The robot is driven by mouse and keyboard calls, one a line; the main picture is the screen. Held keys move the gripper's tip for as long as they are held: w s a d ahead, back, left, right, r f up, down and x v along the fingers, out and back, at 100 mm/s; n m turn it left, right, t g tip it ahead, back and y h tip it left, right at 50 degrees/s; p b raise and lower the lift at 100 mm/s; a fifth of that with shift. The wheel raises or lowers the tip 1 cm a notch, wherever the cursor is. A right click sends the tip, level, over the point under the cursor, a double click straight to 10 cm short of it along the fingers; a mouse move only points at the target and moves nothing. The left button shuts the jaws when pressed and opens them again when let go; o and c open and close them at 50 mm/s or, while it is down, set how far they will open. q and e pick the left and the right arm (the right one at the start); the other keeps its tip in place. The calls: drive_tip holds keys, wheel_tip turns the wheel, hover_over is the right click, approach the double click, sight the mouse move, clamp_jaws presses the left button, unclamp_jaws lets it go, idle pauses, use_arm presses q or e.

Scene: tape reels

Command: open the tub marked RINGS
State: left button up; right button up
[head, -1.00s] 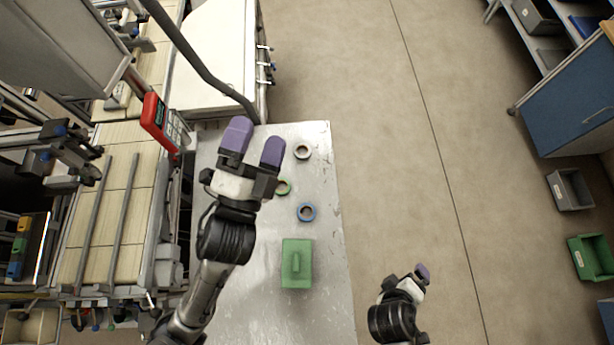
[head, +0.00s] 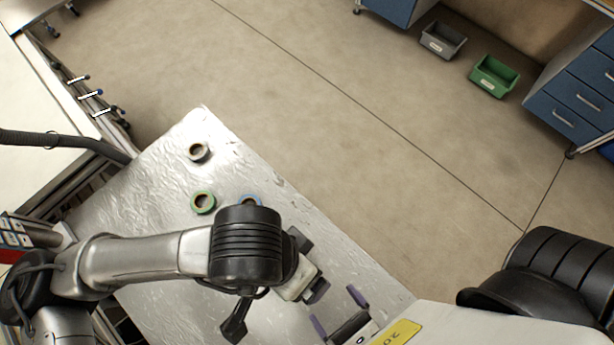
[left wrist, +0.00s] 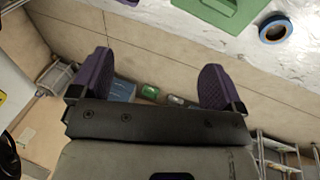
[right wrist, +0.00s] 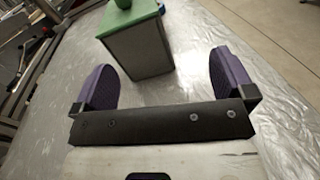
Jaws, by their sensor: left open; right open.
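The tub (right wrist: 140,52) has grey walls and a green lid (right wrist: 128,17) with a green knob partly cut off at the top of the right wrist view. It stands on the metal table; I see no readable marking. The lid also shows at the top edge of the left wrist view (left wrist: 222,10). In the head view my arms hide the tub. My right gripper (head: 338,313) is open and empty, and the tub stands beyond its fingers, apart from them. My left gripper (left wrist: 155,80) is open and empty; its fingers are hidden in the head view.
A black-and-white reel (head: 198,152), a green reel (head: 203,202) and a partly hidden blue reel (head: 250,200) lie on the metal table (head: 150,190). A grey bin (head: 443,40) and green bin (head: 494,76) stand far off by blue drawers. Open floor lies beyond the table edge.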

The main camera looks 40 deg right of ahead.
drive_tip(key=shift+s+a+f+n+y+b, duration=0.2)
drive_tip(key=shift+s+a+f+n+y, duration=0.15)
drive_tip(key=shift+a+n, duration=0.2)
drive_tip(key=shift+s+a+f+n+y+b, duration=0.2)
drive_tip(key=shift+s+a+n+y, duration=0.2)
drive_tip(key=shift+a+n+y, duration=0.1)
drive_tip(key=shift+a+n, duration=0.25)
drive_tip(key=shift+w+a, duration=0.1)
drive_tip(key=shift+w, duration=0.15)
use_arm(q)
drive_tip(key=w+t, duration=0.1)
drive_tip(key=w+a+f+m+t+y, duration=0.1)
drive_tip(key=w+a+f+y, duration=0.1)
drive_tip(key=shift+w+a+m+t, duration=0.2)
drive_tip(key=shift+w+m+t, duration=0.1)
drive_tip(key=shift+w+t, duration=0.1)
use_arm(e)
drive_tip(key=w, duration=0.4)
drive_tip(key=w+a, duration=0.1)
drive_tip(key=w, duration=0.8)
drive_tip(key=shift+a, duration=0.15)
drive_tip(key=shift+s, duration=0.1)
